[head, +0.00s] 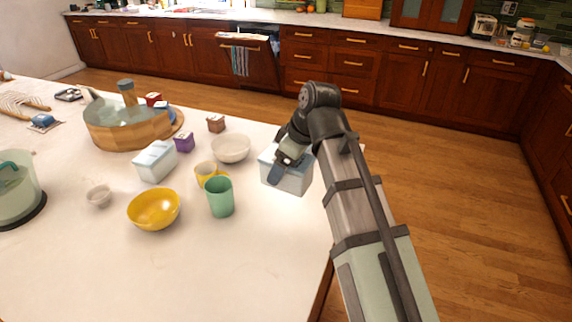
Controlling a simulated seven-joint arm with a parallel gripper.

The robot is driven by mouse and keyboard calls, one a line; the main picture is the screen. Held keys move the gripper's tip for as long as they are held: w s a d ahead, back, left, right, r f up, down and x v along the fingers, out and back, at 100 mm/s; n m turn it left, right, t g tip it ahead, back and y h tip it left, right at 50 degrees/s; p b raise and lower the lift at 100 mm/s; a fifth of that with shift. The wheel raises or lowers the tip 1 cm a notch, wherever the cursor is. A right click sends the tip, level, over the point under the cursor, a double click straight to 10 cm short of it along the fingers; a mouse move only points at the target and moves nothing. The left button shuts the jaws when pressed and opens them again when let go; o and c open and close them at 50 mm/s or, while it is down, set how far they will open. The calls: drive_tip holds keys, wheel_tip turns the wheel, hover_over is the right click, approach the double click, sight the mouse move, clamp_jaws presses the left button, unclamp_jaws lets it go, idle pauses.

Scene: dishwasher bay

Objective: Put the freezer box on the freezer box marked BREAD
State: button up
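One pale blue-white freezer box (287,181) is near the right edge of the table, directly under my gripper. My gripper (281,170) reaches down over its top and left side, hiding much of its lid. The fingers are small and partly hidden, so I cannot tell whether they grip the box, or whether it rests on the table or hangs just above. A second pale freezer box (155,162) stands on the table to the left, with a white lid and small dark marks on top. I cannot read the word BREAD on either box.
A yellow bowl (154,210) and small white bowl (99,196) are in front. A wooden tub (115,134) stands behind the left box.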

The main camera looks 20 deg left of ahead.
drive_tip(key=w, duration=0.3)
drive_tip(key=shift+d+r, duration=0.4)
drive_tip(key=w+a+r+n, duration=0.1)
drive_tip(key=w+a+r, duration=0.3)
drive_tip(key=w, duration=0.5)
drive_tip(key=w+a+r, duration=0.3)
drive_tip(key=w, duration=0.7)
drive_tip(key=shift+s+f, duration=0.15)
drive_tip(key=shift+f, duration=4.6)
drive_tip(key=shift+f, duration=0.15)
drive_tip(key=o, duration=1.2)
drive_tip(key=v, duration=1.2)
drive_tip(key=shift+w, duration=0.2)
